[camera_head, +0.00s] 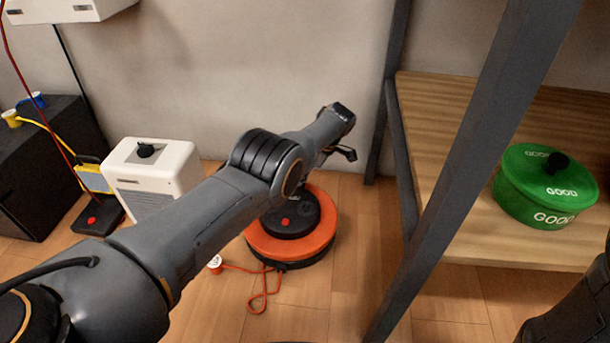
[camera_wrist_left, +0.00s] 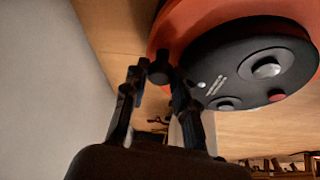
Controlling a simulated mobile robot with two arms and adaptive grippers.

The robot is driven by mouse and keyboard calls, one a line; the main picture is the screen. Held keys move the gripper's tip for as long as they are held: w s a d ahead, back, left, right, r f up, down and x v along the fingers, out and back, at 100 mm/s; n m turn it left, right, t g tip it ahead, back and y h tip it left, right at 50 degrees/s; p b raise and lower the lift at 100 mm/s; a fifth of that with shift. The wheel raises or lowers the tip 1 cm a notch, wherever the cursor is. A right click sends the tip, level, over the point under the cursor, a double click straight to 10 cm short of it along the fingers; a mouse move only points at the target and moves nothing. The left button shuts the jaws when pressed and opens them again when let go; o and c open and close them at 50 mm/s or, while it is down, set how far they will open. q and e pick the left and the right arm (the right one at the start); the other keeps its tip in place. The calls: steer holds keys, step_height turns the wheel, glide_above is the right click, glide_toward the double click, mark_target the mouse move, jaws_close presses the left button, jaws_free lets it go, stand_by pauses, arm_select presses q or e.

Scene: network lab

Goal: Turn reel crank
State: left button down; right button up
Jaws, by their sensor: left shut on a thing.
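An orange cable reel (camera_head: 263,246) with a black hub (camera_head: 290,222) and a red button sits on the wooden floor below my left arm. In the left wrist view the orange reel (camera_wrist_left: 205,24) and black hub show at the upper right, with a round silver centre. A small black crank knob (camera_wrist_left: 160,69) stands at the hub's left edge. My left gripper (camera_wrist_left: 158,82) is shut on this knob, one finger on each side. In the head view my left forearm hides part of the reel and the knob. My right gripper is out of view.
A wooden shelf (camera_head: 455,215) with dark posts stands to the right and holds a green pot (camera_head: 545,190). A white box (camera_head: 150,178) and black cabinet (camera_head: 45,165) stand left. An orange cord (camera_head: 262,290) lies on the floor in front of the reel.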

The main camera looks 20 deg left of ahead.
arm_select(q)
steer(key=shift+w+r, duration=0.4)
steer(key=shift+w, duration=0.05)
steer(key=c, duration=1.1)
jaws_free()
steer(key=shift+f, duration=0.1)
steer(key=shift+s+f, duration=0.1)
steer(key=shift+s, duration=0.1)
